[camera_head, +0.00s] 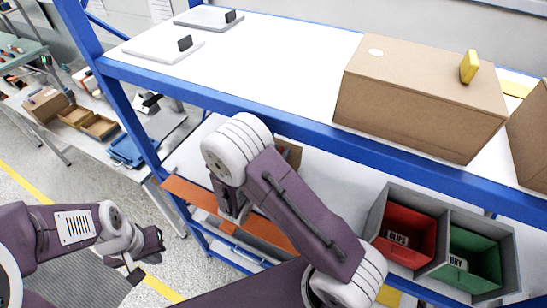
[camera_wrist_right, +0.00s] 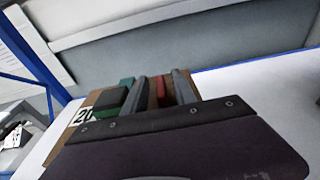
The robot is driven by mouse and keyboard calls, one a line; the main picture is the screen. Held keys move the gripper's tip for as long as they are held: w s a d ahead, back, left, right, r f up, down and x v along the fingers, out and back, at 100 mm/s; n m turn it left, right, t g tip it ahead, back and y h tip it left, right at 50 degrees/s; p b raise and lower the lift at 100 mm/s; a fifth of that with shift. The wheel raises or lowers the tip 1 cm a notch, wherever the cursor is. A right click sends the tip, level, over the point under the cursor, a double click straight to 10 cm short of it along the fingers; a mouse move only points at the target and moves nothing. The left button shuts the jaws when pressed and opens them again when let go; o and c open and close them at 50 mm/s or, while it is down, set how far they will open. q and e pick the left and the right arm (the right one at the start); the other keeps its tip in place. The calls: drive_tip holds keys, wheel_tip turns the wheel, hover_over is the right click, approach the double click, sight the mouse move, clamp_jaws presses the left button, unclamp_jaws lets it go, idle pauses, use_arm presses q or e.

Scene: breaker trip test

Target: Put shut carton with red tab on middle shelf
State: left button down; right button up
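A brown carton with a "20" label (camera_wrist_right: 82,116) stands on a white surface in the right wrist view, largely hidden by my gripper. A red tab (camera_wrist_right: 160,92) shows on its top, between the two grey fingers of my right gripper (camera_wrist_right: 163,90). A brown strip shows between the tab and one finger, so the fingers look open around it. In the head view my right gripper (camera_head: 232,207) reaches down below the top shelf; its fingertips are hard to see. A brown box part (camera_head: 290,153) shows behind that arm. My left gripper (camera_head: 142,262) hangs low over the floor; its finger gap is unclear.
The blue-edged top shelf (camera_head: 285,55) holds a large carton with a yellow tab (camera_head: 420,100) and two grey plates with black knobs (camera_head: 165,45). A red bin (camera_head: 408,232) and a green bin (camera_head: 475,262) stand below at right. An orange-brown strip (camera_head: 185,190) lies near my right gripper.

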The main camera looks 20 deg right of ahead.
drive_tip(key=b+v, duration=0.3)
drive_tip(key=v, duration=0.9)
drive_tip(key=shift+b, duration=0.4)
drive_tip(key=shift+f, duration=0.1)
